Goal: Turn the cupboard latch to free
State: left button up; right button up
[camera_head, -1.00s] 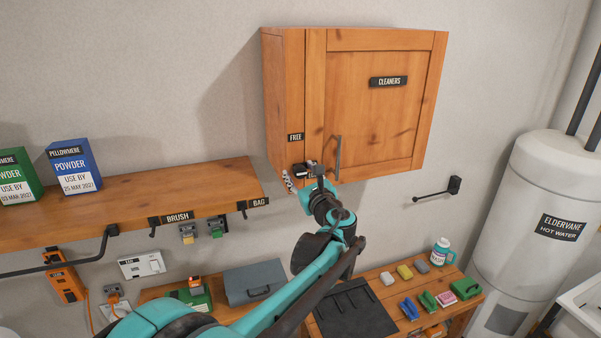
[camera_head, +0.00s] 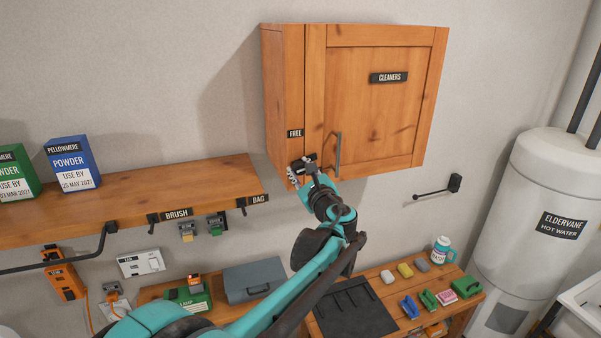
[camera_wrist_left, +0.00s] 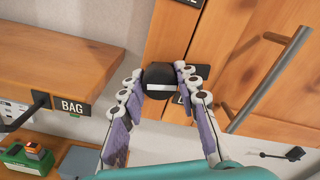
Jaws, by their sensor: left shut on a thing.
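The wooden cupboard (camera_head: 375,110) hangs on the wall with a CLEANERS label. A FREE label (camera_head: 295,134) sits on its left front strip. Below that label is the black latch (camera_head: 304,162), largely covered by my left gripper (camera_head: 301,169). In the left wrist view the latch (camera_wrist_left: 160,76) is a dark knob with a white line, held between the finger pads of my left gripper (camera_wrist_left: 158,90). Another dark label (camera_wrist_left: 179,99) behind the knob is mostly hidden. My right gripper is not in view.
The cupboard's bar handle (camera_head: 338,152) stands just right of the gripper. A wooden shelf (camera_head: 120,203) with hooks and powder boxes is to the left. A wall hook (camera_head: 437,188) is to the right. A bench (camera_head: 385,285) with several small items stands below.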

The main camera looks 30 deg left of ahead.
pick_arm(q)
jog(key=n+b, duration=0.1)
jog(key=n, duration=0.2)
jog(key=shift+n, duration=0.3)
jog(key=n+b, duration=0.1)
jog(key=n, duration=0.2)
jog(key=shift+n, duration=0.3)
jog(key=n+b, duration=0.1)
jog(key=n, duration=0.3)
jog(key=shift+n, duration=0.3)
jog(key=shift+n+b, duration=0.3)
jog(key=shift+n, duration=1.4)
jog(key=o, duration=1.2)
jog(key=shift+c, duration=0.2)
jog(key=v, duration=1.2)
